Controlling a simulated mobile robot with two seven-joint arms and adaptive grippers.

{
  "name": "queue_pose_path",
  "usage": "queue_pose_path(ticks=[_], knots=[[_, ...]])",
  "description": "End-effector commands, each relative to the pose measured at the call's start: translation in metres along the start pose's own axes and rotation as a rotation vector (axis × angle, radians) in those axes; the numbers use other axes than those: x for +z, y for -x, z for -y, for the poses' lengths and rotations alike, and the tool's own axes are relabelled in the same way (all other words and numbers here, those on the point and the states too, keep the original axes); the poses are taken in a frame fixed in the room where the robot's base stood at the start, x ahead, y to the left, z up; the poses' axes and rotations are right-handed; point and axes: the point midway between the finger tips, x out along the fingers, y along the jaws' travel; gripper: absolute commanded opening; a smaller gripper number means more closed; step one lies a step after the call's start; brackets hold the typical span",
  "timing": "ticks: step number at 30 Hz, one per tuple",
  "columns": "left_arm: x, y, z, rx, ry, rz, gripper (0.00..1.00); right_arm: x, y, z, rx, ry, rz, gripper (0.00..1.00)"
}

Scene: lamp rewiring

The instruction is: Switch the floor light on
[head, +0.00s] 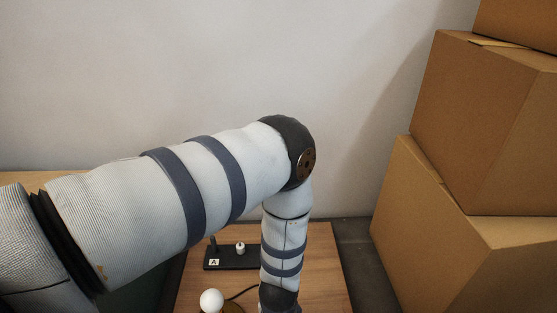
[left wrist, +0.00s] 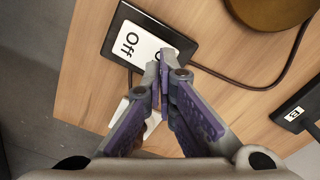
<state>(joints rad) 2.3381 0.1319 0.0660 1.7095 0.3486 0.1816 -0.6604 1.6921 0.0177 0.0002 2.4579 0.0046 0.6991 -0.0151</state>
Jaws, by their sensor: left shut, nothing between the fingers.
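In the left wrist view, a black switch box (left wrist: 183,47) lies on the wooden table and carries a white rocker (left wrist: 134,44) marked "Off". Another letter on the rocker is partly hidden by my fingers. My left gripper (left wrist: 163,62) is shut and empty, its fingertips over the right end of the rocker. I cannot tell whether they touch it. A brass lamp base (left wrist: 262,12) stands beyond, with a dark cable (left wrist: 290,62) on the table. In the head view, the white bulb (head: 211,300) shows at the bottom. My left forearm hides the gripper and switch there.
A black block (head: 228,258) labelled "A" with a white peg-like piece stands on the table (head: 200,235). Another labelled black block (left wrist: 300,110) is at the right of the wrist view. A white piece (left wrist: 118,115) lies partly behind my fingers. Cardboard boxes (head: 480,120) are stacked right.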

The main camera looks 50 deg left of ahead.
Motion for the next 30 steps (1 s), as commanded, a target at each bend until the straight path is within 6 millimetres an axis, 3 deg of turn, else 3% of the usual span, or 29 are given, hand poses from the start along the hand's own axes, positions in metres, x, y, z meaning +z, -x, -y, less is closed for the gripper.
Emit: queue_pose_path(ticks=[30], knots=[[0.0, -0.016, 0.0, 0.0, 0.001, 0.001, 0.0, -0.005, -0.005, 0.0, 0.0, 0.0, 0.009, 0.65]])
